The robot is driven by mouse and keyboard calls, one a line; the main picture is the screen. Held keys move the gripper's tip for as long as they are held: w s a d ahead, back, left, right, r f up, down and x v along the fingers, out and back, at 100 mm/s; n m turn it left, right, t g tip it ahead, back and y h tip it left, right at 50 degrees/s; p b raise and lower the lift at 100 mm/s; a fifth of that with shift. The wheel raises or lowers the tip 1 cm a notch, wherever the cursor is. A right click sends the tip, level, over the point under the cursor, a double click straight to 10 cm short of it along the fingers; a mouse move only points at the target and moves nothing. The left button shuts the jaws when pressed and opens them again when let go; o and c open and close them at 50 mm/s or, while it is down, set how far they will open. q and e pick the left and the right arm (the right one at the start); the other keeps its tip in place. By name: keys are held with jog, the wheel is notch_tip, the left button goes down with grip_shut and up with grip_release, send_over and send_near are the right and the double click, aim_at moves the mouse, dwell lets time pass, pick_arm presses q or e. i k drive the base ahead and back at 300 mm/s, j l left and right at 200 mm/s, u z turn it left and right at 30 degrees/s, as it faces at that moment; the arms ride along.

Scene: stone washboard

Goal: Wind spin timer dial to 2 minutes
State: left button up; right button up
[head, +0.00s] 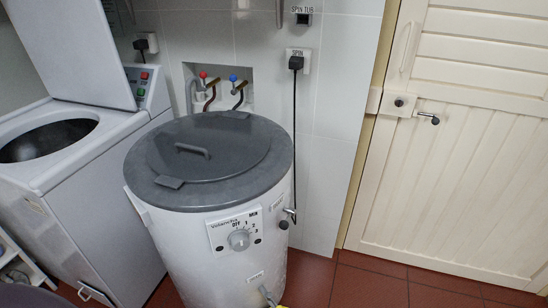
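The spin timer dial (239,240) is a round pale knob on a white panel low on the front of the spin tub. Markings around it read OFF, 1, 2, 3 and MIN. Its exact pointer position is too small to tell. The spin tub (215,271) is a white cylinder with a closed dark grey lid (208,150) that has a bar handle on top. Neither of my grippers shows in the head view.
A white washing machine (92,230) with its lid raised stands left of the tub. Taps (237,86) and a plugged socket (297,62) are on the tiled wall behind. A closed cream door (458,170) stands right. Red floor (370,288) is clear before it.

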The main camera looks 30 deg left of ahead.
aim_at(239, 240)
jog(key=u, duration=1.1)
